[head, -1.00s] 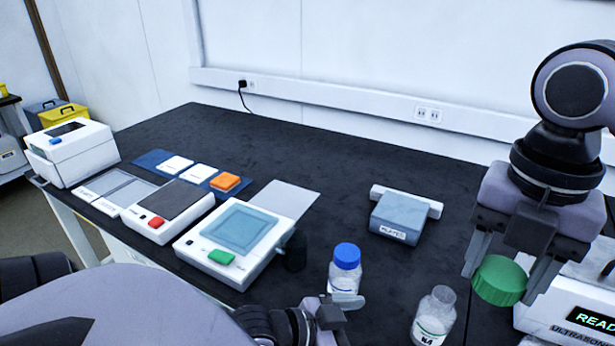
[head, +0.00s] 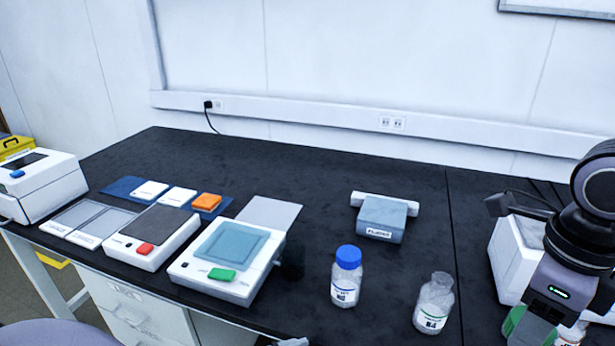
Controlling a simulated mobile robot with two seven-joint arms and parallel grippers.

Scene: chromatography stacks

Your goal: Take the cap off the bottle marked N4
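The clear bottle marked N4 (head: 433,306) stands upright on the dark bench at the front right. Its neck is open, with no cap on it. My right gripper (head: 540,331) points down at the lower right, to the right of the bottle and apart from it. A green cap (head: 513,319) shows at its fingers, mostly hidden by the gripper; it appears held there. Of my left gripper, only a pale sliver (head: 293,342) seems to show at the bottom edge, so its state is unclear.
A blue-capped bottle (head: 346,277) stands left of the open one. A grey block (head: 382,218) lies behind them. A scale with a green button (head: 228,258) and other devices fill the left side. A white box (head: 513,258) stands behind my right arm.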

